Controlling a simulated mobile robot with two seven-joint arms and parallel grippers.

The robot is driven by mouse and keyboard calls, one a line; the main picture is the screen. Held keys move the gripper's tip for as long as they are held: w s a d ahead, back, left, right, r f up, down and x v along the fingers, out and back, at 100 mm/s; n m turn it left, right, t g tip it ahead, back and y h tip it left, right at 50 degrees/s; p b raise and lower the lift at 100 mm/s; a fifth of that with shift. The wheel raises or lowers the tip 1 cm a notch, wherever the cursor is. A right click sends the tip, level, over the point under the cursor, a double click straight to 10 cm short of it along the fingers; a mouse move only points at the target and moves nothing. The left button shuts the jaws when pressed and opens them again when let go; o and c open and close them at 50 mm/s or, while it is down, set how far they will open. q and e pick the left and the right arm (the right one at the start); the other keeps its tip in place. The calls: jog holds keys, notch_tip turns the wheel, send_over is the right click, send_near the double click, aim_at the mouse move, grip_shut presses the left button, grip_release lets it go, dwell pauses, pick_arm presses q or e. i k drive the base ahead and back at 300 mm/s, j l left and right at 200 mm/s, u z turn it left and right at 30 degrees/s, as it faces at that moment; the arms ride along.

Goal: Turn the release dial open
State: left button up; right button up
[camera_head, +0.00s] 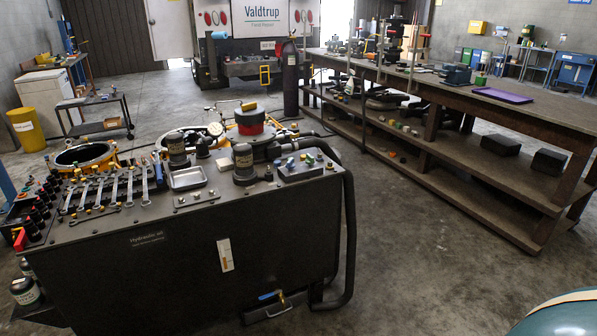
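Neither of my grippers is in view. I cannot make out for sure which part is the release dial. A dark hydraulic unit (180,265) stands in front at the left, marked "Hydraulic oil". A round white-faced gauge (215,129) sits left of that part. A small control block with blue-topped knobs (300,167) is at the unit's top right. A blue-handled lever (270,295) is low on its front face.
Several wrenches (115,188) and a metal tray (188,178) lie on the unit's top. A thick black hose (349,235) hangs down its right side. A long workbench (545,115) with lower shelves runs along the right. The concrete floor between unit and bench is clear.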

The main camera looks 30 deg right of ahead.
aim_at(310, 160)
jog(key=i+l+z, duration=0.1)
jog(key=i+l, duration=0.15)
jog(key=l, duration=0.25)
jog(key=i+l+z, duration=0.15)
jog(key=i+l, duration=0.15)
jog(key=l, duration=0.2)
jog(key=i+l+z, duration=0.1)
jog(key=i+l, duration=0.2)
jog(key=l, duration=0.15)
